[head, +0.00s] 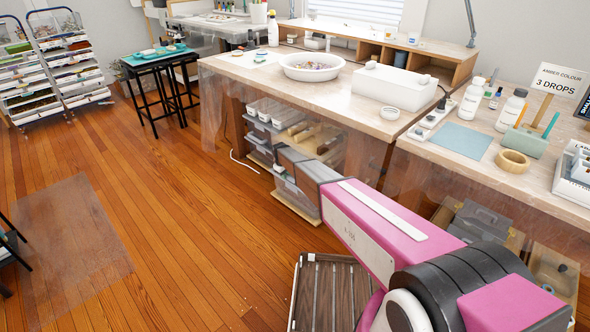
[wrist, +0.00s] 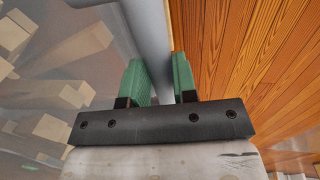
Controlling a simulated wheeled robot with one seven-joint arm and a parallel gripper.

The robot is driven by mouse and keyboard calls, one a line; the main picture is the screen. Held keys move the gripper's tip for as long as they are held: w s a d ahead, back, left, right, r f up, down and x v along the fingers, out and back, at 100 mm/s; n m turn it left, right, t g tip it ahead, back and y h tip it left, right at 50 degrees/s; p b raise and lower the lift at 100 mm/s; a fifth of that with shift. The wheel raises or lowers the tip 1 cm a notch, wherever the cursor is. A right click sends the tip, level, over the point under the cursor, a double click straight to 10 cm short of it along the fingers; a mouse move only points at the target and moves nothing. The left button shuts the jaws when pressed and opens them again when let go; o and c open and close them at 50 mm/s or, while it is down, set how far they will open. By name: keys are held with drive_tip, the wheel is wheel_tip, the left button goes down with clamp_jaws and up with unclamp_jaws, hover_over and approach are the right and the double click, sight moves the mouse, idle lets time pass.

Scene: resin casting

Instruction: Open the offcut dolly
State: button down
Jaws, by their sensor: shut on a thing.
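The offcut dolly shows in the wrist view as a translucent grey bin with a pale grey front wall (wrist: 148,30), and several light wooden blocks (wrist: 80,48) lie behind that wall. My gripper (wrist: 158,64) has its two green fingers on either side of the wall's edge, shut on it. In the head view, the wooden blocks (head: 327,145) show under the bench, beyond the end of my arm. My arm hides the fingers and part of the bin there.
Stacked grey bins (head: 263,133) stand under the bench to the left of the blocks. Clear film hangs from the bench (head: 345,95) front. A white cable (head: 238,158) lies on the floor. The wooden floor (head: 165,200) in front is open, with a translucent mat (head: 72,240) at left.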

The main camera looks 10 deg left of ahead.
drive_tip(key=s+a, duration=1)
drive_tip(key=s, duration=0.3)
drive_tip(key=s+a, duration=1)
drive_tip(key=s, duration=0.3)
drive_tip(key=shift+a, duration=0.25)
drive_tip(key=c, duration=0.9)
unclamp_jaws()
drive_tip(key=r, duration=0.3)
drive_tip(key=s+a+r, duration=0.1)
drive_tip(key=r, duration=0.6)
drive_tip(key=shift+s+a+r, duration=0.15)
drive_tip(key=shift+s+r, duration=0.2)
drive_tip(key=shift+s, duration=0.05)
